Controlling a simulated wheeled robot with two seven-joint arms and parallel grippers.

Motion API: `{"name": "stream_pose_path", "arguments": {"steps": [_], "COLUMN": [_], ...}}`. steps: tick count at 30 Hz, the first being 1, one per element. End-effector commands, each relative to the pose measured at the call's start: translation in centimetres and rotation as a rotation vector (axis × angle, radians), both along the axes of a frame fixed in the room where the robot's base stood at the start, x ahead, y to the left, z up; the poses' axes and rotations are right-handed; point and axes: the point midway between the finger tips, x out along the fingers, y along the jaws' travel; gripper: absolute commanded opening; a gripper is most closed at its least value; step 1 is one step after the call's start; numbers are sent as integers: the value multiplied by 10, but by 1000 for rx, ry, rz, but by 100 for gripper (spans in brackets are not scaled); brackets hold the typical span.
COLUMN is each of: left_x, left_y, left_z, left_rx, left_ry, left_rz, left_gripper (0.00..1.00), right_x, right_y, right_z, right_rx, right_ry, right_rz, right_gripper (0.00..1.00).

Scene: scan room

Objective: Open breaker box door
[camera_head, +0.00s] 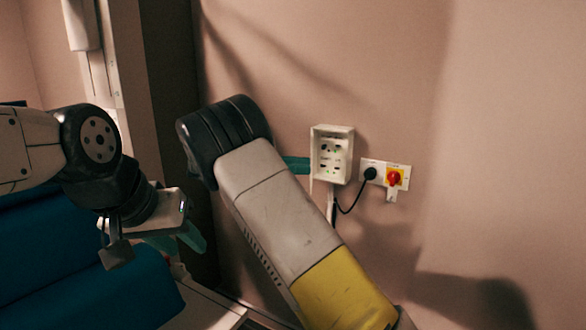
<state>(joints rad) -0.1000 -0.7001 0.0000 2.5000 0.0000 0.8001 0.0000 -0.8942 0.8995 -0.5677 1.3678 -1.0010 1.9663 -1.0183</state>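The breaker box (332,150) is a small pale box on the wall, right of centre. Its front shows a recessed face with dark switches or slots and small green marks. A thin pale edge runs along its left side and a little below it; I cannot tell for sure whether this is the door turned edge-on. My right gripper (296,165) shows only a teal finger at the box's left side, close to or touching that edge; my forearm hides the rest. My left gripper (178,241), with teal fingers apart and empty, is low at the left, away from the box.
Right of the box is a wall plate (381,174) with a black plug and cable (370,174) and a red knob on yellow (393,177). A blue padded surface (90,285) fills the lower left. A dark vertical panel (170,60) stands left of the wall.

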Motion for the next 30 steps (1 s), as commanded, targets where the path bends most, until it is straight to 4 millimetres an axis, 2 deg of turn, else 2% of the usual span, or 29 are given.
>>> {"name": "stream_pose_path", "arguments": {"steps": [6,14,17,20,21,23,27,30], "left_x": [0,0,0,0,0,0,0,0], "left_y": [0,0,0,0,0,0,0,0], "left_z": [0,0,0,0,0,0,0,0], "left_rx": [0,0,0,0,0,0,0,0], "left_ry": [0,0,0,0,0,0,0,0], "left_rz": [0,0,0,0,0,0,0,0], "left_gripper": [36,36,36,36,36,36,36,36], "right_x": [-18,-19,-19,-17,-16,-16,-18,-15], "right_y": [2,3,0,-17,-29,-51,-92,-104], "right_z": [2,2,1,-10,-19,-36,-80,-99], "right_rx": [1,0,9,85,145,264,626,876], "right_ry": [1,0,-1,-9,-16,-40,-173,-322], "right_rz": [0,-1,-5,-40,-66,-121,-303,-451], "right_gripper": [38,38,22,2,0,0,0,0]}}
